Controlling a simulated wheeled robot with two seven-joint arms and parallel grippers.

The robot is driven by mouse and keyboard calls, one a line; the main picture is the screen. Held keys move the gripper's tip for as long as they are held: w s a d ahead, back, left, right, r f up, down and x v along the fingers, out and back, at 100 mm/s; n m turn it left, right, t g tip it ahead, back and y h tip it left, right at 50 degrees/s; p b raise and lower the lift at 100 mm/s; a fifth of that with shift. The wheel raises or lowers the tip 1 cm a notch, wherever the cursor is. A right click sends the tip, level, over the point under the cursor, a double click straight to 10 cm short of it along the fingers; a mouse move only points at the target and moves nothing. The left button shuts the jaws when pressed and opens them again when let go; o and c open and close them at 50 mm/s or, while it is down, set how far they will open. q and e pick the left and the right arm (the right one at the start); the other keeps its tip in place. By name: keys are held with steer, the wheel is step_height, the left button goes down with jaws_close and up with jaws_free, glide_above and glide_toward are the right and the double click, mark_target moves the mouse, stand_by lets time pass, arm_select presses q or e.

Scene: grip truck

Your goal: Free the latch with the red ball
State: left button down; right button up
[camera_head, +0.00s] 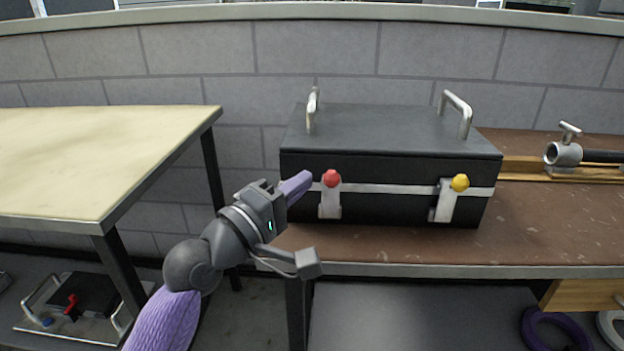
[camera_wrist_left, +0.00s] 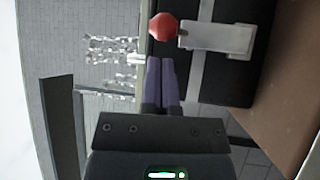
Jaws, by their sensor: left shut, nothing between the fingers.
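A black case (camera_head: 385,165) with a light band around its front stands on the brown bench. The latch with the red ball (camera_head: 331,179) is on the left of its front, its pale plate hanging below the ball. Another latch with a yellow ball (camera_head: 460,183) is on the right. My left gripper (camera_head: 298,186) is shut and empty, its purple fingers just left of the red ball. In the left wrist view the fingertips (camera_wrist_left: 160,62) are close to the red ball (camera_wrist_left: 163,26) and the latch plate (camera_wrist_left: 215,38). Whether they touch is unclear. My right gripper is not in view.
The brown bench (camera_head: 550,225) has free room in front of the case. A metal clamp-like tool (camera_head: 565,152) lies at the right. A cream table (camera_head: 90,150) stands at the left, with a gap between. Two metal handles rise from the case lid.

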arm_select(q)
steer(key=shift+f+b+x, duration=0.2)
steer(key=shift+b+x, duration=0.1)
steer(key=shift+x, duration=0.8)
steer(key=shift+w+d+r, duration=0.25)
steer(key=shift+w, duration=0.05)
steer(key=shift+s+f, duration=0.1)
steer(key=shift+f, duration=0.05)
steer(key=shift+s+m+h+b, duration=0.2)
steer(key=shift+m+h+b, duration=0.1)
steer(key=shift+b, duration=0.4)
